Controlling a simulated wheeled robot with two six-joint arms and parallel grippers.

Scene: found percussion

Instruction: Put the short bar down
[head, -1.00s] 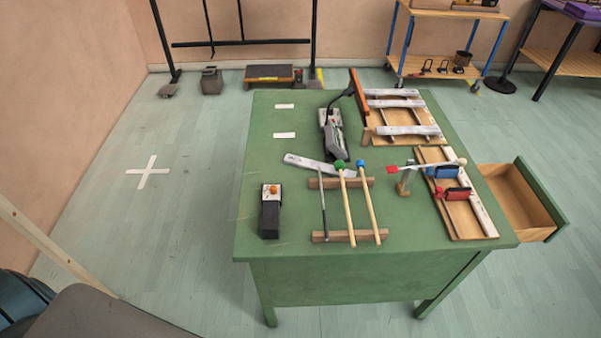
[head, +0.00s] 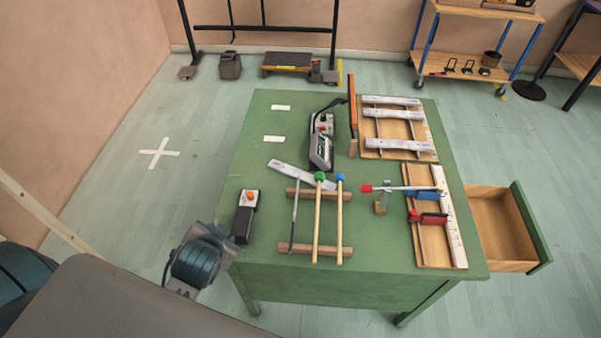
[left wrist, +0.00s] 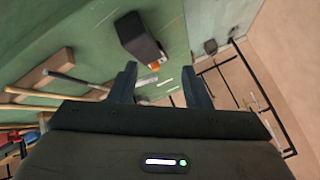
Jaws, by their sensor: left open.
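A loose pale metal bar (head: 300,174) lies at a slant on the green table, partly behind the mallet heads; I cannot tell for sure that it is the short bar. Several similar bars (head: 391,115) rest on a wooden frame at the back right of the table. My left gripper (left wrist: 158,70) is open, with nothing seen between its fingers. In the left wrist view it is by a black box with an orange knob (left wrist: 140,42). In the head view my left arm comes in beside this box (head: 243,218) at the table's left edge. My right gripper is not in view.
Two mallets (head: 318,215) and a thin rod lie across wooden rails (head: 314,250). A grey device (head: 320,145) stands behind them. Red and blue clamps (head: 428,218) sit on a board at the right. A drawer (head: 503,225) stands open. The table's back left (head: 262,120) is mostly clear.

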